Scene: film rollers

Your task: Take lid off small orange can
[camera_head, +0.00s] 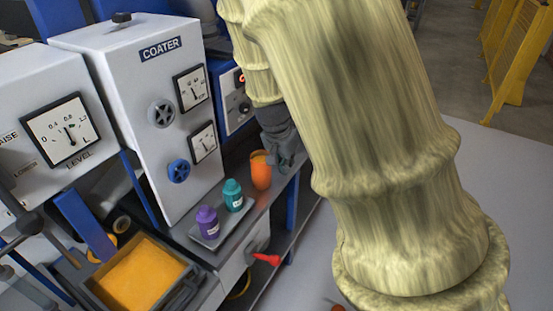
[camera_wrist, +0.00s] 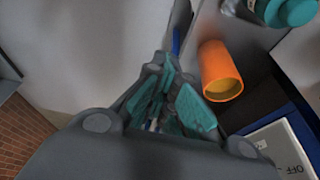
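The small orange can (camera_head: 261,174) stands upright on the grey ledge beside the coater. Its top looks open, with a yellowish inside and no lid on it. It also shows in the wrist view (camera_wrist: 217,66), to the right of my fingers and apart from them in the picture. My gripper (camera_head: 287,163) is just right of the can in the head view. In the wrist view its teal-padded fingers (camera_wrist: 172,96) lie close together, and the gap between them is unclear. I see no lid in either view.
A teal bottle (camera_head: 233,195) and a purple bottle (camera_head: 207,222) stand on a small tray left of the can. The coater (camera_head: 130,75) rises behind them. A red-handled valve (camera_head: 265,259) sticks out below the ledge. An orange-filled tray (camera_head: 140,276) is at lower left.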

